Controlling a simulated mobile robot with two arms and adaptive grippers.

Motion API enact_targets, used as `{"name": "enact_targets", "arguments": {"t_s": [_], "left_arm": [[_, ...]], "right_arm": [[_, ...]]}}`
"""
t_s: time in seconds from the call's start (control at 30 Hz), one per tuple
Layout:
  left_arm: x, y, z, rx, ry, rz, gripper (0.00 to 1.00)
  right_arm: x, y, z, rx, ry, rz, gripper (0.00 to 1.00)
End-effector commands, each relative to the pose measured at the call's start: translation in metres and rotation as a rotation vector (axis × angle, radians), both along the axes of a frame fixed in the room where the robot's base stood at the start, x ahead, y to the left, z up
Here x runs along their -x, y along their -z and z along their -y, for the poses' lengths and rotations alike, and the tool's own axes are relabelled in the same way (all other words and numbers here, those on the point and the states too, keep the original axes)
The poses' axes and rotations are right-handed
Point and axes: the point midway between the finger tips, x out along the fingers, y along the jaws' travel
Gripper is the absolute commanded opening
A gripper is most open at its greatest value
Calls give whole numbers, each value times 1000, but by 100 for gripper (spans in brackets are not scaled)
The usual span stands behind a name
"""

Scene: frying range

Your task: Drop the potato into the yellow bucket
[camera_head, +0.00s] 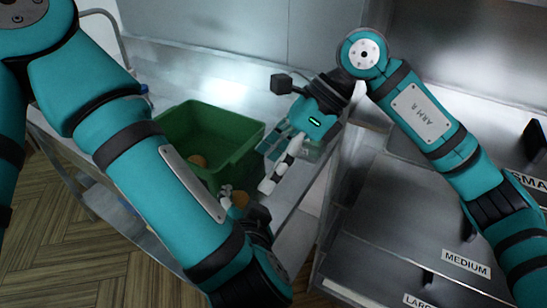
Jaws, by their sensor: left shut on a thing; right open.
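A brown, rounded potato (240,199) shows at the jaws of my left gripper (234,197), which is shut on it. My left forearm and wrist hide most of this gripper. The bucket in view is green (222,150), not yellow; it stands just behind and left of the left gripper. Another brown, rounded thing (198,160) lies inside it. My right gripper (269,166) is open, hanging to the right of the green bucket's rim, with nothing seen in its jaws.
The bucket stands on a metal cart or counter (165,85) with a raised back. Metal drawers (385,225) labelled "MEDIUM" and "LARGE" are at the right. A blue-capped item (144,89) stands at the left. Wooden floor (75,235) shows at the lower left.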

Motion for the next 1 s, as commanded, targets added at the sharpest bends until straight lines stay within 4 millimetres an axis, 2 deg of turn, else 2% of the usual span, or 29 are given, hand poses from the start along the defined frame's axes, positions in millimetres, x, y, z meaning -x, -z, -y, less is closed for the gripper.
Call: {"name": "enact_targets", "arguments": {"t_s": [0.3, 0.5, 0.7, 1.0], "left_arm": [[0, 0, 0, 0, 0, 0, 12], [0, 0, 0, 0, 1, 1, 12], [0, 0, 0, 0, 1, 1, 12], [0, 0, 0, 0, 1, 1, 12]], "right_arm": [[14, 47, -36, -2, -6, -5, 92], [21, 71, -55, -2, -5, -4, 92], [23, 83, -64, -3, -5, -4, 92], [24, 85, -66, -3, -4, -3, 92]]}}
